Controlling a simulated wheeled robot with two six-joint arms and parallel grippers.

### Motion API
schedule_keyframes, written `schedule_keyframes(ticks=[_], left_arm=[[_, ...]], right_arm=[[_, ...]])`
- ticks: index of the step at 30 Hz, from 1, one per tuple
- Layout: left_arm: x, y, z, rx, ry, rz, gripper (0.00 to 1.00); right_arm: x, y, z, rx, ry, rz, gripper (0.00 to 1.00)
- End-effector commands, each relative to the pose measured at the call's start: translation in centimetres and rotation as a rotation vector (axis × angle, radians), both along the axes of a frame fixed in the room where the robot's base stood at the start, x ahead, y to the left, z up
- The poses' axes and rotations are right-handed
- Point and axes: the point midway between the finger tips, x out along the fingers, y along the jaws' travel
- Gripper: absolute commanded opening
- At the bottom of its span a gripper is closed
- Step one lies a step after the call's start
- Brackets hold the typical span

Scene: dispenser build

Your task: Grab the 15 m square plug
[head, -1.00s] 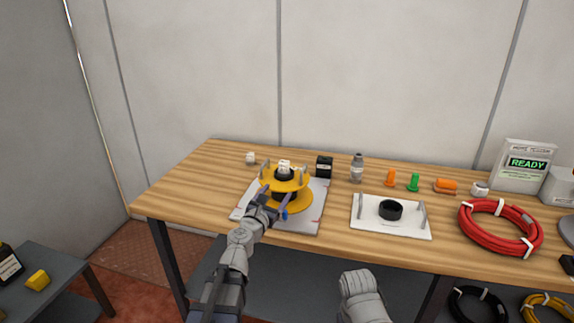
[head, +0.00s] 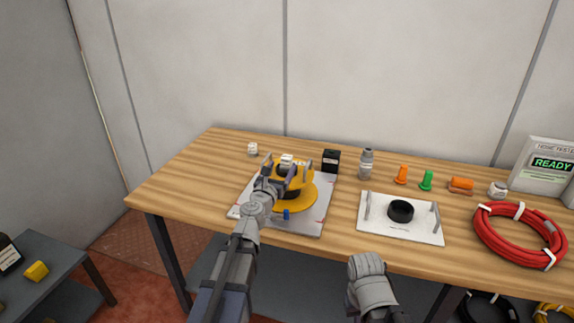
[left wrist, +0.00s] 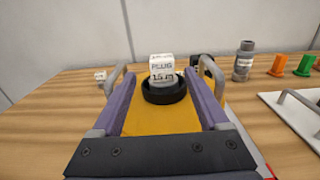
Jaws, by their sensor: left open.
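The 15 m square plug (head: 286,159) is a small white block. In the left wrist view the plug (left wrist: 162,70) reads "PLUG 15 m" and stands upright in a black ring (left wrist: 164,91) on top of a yellow spool (head: 299,201). My left gripper (head: 285,173) is over the spool, close to the plug on its near side. Its purple fingers (left wrist: 162,112) are open, one to each side, with the plug ahead between them and not gripped. A grey part of my right arm shows at the bottom; its fingers are not visible.
Upright grey handles (left wrist: 209,76) flank the spool on its white board (head: 310,226). A black box (head: 331,161) and grey bottle (head: 366,163) stand close on the right. A small white block (head: 252,149) lies behind left. A white tray (head: 380,230) sits right.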

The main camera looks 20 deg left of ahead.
Motion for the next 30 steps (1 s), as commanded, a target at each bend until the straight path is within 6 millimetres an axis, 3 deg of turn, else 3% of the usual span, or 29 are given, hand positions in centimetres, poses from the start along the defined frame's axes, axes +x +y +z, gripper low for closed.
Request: schedule_keyframes(ticks=[7,16,23,30], left_arm=[[1.1,-0.1,0.1,0.001,0.000,0.000,0.78],[5.2,-0.5,0.1,0.001,0.000,-0.001,0.78],[5.2,-0.5,0.1,0.001,0.000,0.000,0.78],[5.2,-0.5,0.1,0.001,0.000,0.000,0.53]], right_arm=[[0.0,0.0,0.1,0.000,0.000,0.000,0.00],[0.0,0.0,0.1,0.000,0.000,0.000,0.00],[0.0,0.0,0.1,0.000,0.000,0.000,0.00],[0.0,0.0,0.1,0.000,0.000,0.000,0.00]])
